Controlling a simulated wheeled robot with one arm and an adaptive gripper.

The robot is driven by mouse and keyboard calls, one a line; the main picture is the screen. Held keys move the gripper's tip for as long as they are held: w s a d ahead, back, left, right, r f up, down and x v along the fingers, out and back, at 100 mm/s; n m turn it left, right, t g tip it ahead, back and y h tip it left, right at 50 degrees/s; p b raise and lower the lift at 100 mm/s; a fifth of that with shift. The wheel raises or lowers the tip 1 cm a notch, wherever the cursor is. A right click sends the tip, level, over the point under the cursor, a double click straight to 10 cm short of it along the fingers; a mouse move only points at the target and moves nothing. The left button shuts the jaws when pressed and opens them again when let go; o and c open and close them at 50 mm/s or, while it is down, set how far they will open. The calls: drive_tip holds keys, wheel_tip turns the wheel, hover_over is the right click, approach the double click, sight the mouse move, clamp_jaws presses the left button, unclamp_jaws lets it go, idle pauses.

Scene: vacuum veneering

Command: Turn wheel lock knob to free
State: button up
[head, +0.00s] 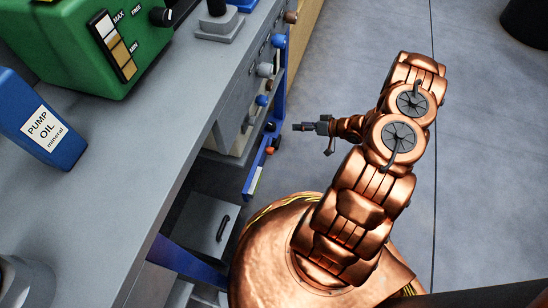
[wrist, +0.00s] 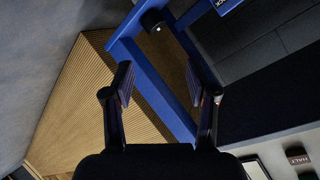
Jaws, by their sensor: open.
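A dark round knob (wrist: 154,20) with a small light mark sits on a blue frame (wrist: 150,80) at the top of the wrist view. A blue label partly cut off at the top edge (wrist: 224,4) ends in letters like "CK". My gripper (wrist: 160,85) is open and empty, its two fingers apart, with the knob beyond and between them, not touched. In the head view my gripper (head: 300,127) points left at the bench's blue leg (head: 258,165), a short gap away. Several small knobs show there; I cannot tell which is the wheel lock knob or its setting.
The grey bench top (head: 190,130) holds a green pump unit (head: 90,40) and a blue pump oil bottle (head: 42,122). Knobs line the bench's front edge, including a grey one (head: 265,70). Open floor (head: 490,150) lies right of my arm.

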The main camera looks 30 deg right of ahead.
sight(271, 151)
drive_tip(key=s+a+f+m+t+y+b, duration=0.2)
drive_tip(key=s+a+f+t+y+b, duration=0.1)
drive_tip(key=s+a+f+y+b, duration=0.35)
drive_tip(key=w+a+h+b, duration=0.1)
drive_tip(key=w+a, duration=0.3)
drive_tip(key=a, duration=0.3)
drive_tip(key=shift+w+r, duration=0.25)
drive_tip(key=shift+r, duration=0.15)
drive_tip(key=shift+d, duration=0.1)
clamp_jaws()
